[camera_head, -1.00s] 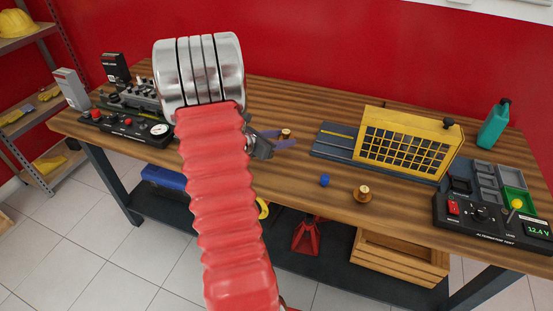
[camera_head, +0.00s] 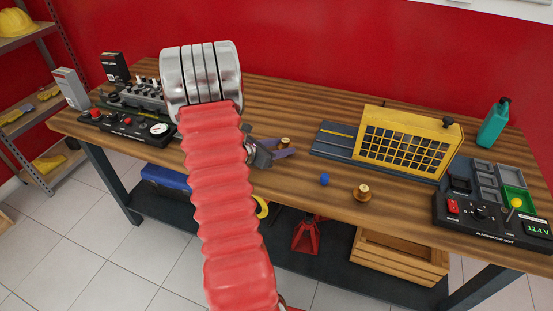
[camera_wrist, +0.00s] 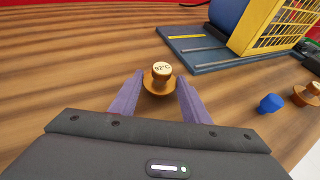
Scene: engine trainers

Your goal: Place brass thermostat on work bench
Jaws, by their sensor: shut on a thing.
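My gripper (camera_head: 284,151) is shut on a brass thermostat (camera_wrist: 161,76), its purple fingers on either side of it. Its round pale top is marked 92°C and faces up, so it looks upright. In the head view the held thermostat (camera_head: 285,141) shows just behind the fingers. It is low over the wooden work bench (camera_head: 270,100); I cannot tell whether its base touches the wood. A second brass thermostat (camera_head: 362,192) stands on the bench near the front edge, and it also shows at the right of the wrist view (camera_wrist: 309,92).
A blue cap (camera_head: 324,179) lies near the front edge. The alternator test box (camera_head: 490,215) is at the right end and another test panel (camera_head: 125,126) at the left.

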